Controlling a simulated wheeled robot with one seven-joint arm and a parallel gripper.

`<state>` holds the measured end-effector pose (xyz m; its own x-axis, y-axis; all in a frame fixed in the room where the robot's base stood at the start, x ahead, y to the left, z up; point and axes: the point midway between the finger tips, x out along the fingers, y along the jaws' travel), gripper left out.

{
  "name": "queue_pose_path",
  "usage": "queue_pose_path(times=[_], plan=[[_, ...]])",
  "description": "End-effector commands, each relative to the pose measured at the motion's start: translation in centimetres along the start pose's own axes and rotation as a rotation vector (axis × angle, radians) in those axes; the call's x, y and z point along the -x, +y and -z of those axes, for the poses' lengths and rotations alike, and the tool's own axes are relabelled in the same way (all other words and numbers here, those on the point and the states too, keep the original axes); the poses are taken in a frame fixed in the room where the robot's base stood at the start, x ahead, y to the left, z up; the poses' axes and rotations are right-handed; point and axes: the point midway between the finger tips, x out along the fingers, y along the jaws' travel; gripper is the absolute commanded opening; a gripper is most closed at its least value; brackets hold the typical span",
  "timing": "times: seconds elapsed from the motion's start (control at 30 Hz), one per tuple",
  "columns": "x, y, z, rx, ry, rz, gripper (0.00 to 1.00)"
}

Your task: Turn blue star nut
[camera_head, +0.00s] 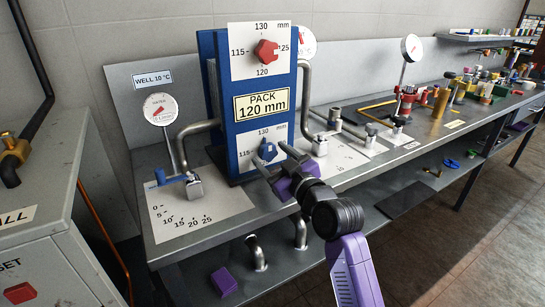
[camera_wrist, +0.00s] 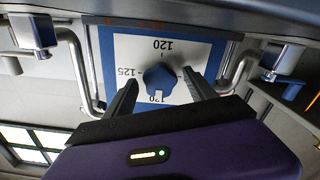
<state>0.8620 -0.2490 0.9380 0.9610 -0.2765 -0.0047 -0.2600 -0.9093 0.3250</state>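The blue star nut (camera_head: 267,150) sits on the lower white dial plate (camera_head: 247,139) of the blue stand, under the "PACK 120 mm" label (camera_head: 262,102). In the wrist view, the blue star nut (camera_wrist: 160,80) appears upside down, near the picture's middle. My gripper (camera_head: 275,162) is in front of the lower dial, close to the nut. Its two dark fingers are spread, one on each side of the nut in the wrist view (camera_wrist: 160,77). I see gaps between fingers and nut; how far the fingertips are from the plate is unclear.
A red star nut (camera_head: 266,52) is on the upper dial plate. Bent metal pipes (camera_head: 304,90) flank the stand. A blue-handled valve (camera_head: 170,178) stands at left on the bench, and a round gauge (camera_head: 160,109) rises behind it. Clamps and tools crowd the bench at right.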

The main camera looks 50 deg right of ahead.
Motion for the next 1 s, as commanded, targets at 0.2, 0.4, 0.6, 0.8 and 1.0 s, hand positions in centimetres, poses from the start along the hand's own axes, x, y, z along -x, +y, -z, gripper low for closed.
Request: queue_pose_path(times=[0.2,0.4,0.6,0.8,1.0], plan=[[0.0,0.0,0.1,-0.001,0.003,-0.001,0.64],[1.3,0.1,0.1,-0.001,0.002,-0.002,0.64],[4.7,0.0,0.0,0.0,0.001,-0.001,0.64],[7.1,0.0,0.0,0.0,0.001,-0.001,0.64],[7.8,0.0,0.1,0.0,0.002,-0.001,0.64]])
